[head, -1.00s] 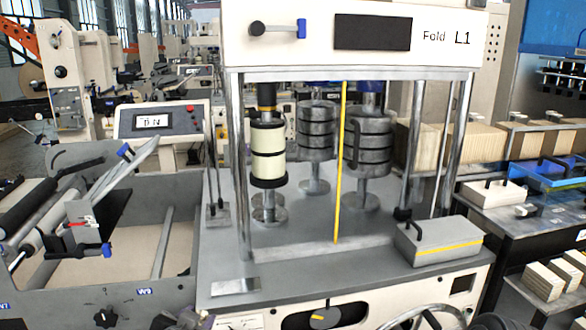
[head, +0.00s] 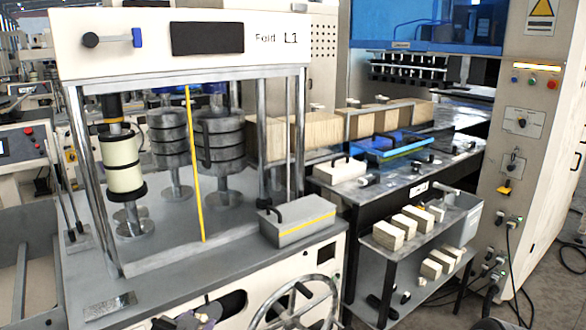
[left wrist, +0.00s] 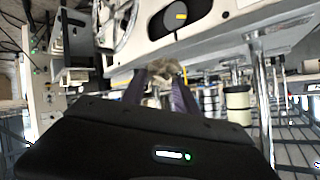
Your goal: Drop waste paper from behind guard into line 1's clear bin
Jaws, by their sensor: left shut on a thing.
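My left gripper (head: 190,322) shows only partly at the bottom edge of the head view, in front of the Fold L1 machine. In the left wrist view my left gripper (left wrist: 162,82) has its two purple-grey fingers shut on a crumpled, beige-grey piece of waste paper (left wrist: 163,68). The paper is held in front of the machine's white panel. A pale, somewhat see-through bin (head: 465,227) stands at the right end of the low cart; I cannot tell its contents or label. The Fold L1 machine (head: 240,45) fills the left. My right gripper is out of view.
A handwheel (head: 295,308) sticks out of the machine's front. The black-framed cart (head: 400,245) holds several pale blocks. A blue tray (head: 385,147) lies on the bench above. A tall white cabinet (head: 530,130) stands at the right, with open floor beside the cart.

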